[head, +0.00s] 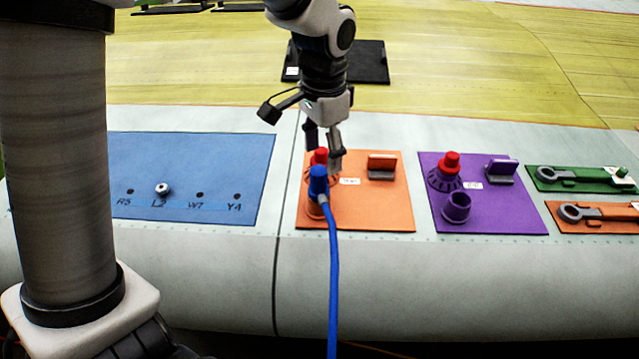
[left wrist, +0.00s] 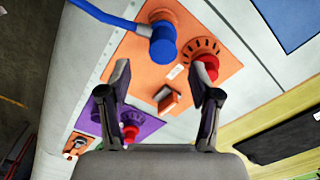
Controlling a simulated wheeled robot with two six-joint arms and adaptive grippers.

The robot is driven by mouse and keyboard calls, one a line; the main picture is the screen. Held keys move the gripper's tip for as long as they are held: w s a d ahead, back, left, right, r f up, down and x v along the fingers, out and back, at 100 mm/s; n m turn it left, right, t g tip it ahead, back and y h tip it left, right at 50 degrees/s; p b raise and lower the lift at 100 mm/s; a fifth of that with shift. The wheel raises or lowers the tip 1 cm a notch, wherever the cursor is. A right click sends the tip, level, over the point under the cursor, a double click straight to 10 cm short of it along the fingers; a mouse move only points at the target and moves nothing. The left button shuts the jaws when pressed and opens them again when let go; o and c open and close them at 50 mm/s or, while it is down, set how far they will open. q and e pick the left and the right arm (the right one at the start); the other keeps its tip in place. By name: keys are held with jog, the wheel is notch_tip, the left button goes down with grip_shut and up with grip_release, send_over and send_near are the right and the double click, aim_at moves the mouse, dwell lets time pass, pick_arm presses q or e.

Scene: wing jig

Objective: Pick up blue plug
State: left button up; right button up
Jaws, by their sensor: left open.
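The blue plug (head: 318,182) stands upright at the orange socket (head: 313,209) on the orange panel (head: 370,215), with a blue cable (head: 333,280) running down toward the front. In the left wrist view the plug (left wrist: 163,46) is beyond the fingertips, toward the top of the picture. My left gripper (head: 323,150) is open, just behind and above the plug, near the red knob (head: 320,156) of the orange panel. In the left wrist view the gripper (left wrist: 159,80) shows empty fingers on either side, apart from the plug. My right gripper is not in view.
Right of the orange panel is a purple panel (head: 510,215) with a red knob (head: 452,162) and an empty-looking purple socket (head: 456,206). An orange block (head: 381,166) stands on the orange panel. A blue panel (head: 190,210) lies left; wrenches lie far right.

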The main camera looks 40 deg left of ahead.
aim_at(319, 170)
pick_arm(q)
jog(key=f, duration=0.1)
jog(key=f+p, duration=0.1)
jog(key=f, duration=0.1)
jog(key=f+p, duration=0.1)
jog(key=f, duration=0.1)
jog(key=shift+s+a+f, duration=0.15)
jog(key=shift+s+a, duration=0.15)
jog(key=shift+s, duration=0.05)
jog(key=shift+w+f, duration=0.2)
jog(key=shift+f, duration=0.1)
jog(key=shift+s, duration=0.1)
grip_shut()
jog(key=shift+r, duration=0.15)
